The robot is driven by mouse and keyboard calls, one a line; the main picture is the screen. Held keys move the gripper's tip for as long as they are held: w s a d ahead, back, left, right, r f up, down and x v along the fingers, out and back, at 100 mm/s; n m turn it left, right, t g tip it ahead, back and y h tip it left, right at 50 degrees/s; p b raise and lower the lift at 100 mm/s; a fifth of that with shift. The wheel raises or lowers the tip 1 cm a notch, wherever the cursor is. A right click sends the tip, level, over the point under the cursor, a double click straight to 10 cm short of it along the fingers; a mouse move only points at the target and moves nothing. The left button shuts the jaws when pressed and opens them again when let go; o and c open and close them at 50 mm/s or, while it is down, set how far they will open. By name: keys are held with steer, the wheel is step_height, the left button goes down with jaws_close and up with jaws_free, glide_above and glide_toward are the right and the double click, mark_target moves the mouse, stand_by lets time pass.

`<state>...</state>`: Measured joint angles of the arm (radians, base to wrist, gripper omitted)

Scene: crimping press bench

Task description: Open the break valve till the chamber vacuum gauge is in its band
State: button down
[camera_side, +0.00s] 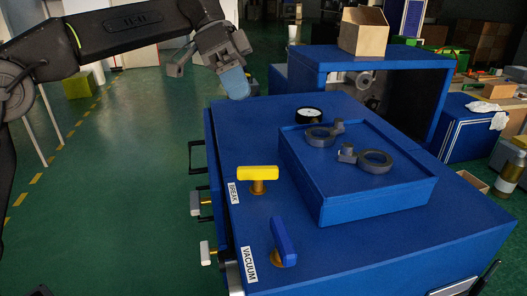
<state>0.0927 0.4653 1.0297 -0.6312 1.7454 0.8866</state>
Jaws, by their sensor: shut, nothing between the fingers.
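The break valve has a yellow handle (258,173) on a brass stem, next to a white BREAK label (234,193) on the blue bench top. The handle lies roughly left to right in the picture. A round gauge (309,115) with a black rim and pale face stands behind the raised blue tray; its needle and band are too small to read. My gripper (234,84) is shut and empty, above the back left part of the bench, up and behind the yellow handle and apart from it.
A blue vacuum valve handle (284,241) stands near the front beside a VACUUM label (248,264). Two dark ring-ended parts (375,161) lie on the raised tray (327,199). A blue housing with a cardboard box (363,31) on top stands behind.

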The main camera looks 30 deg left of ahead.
mark_target(258, 179)
steer(key=x, duration=1)
steer(key=shift+w, duration=0.1)
steer(key=shift+s+d, duration=0.75)
steer(key=shift+s, duration=0.25)
steer(key=shift+s+d, duration=0.5)
steer(key=shift+s, duration=0.2)
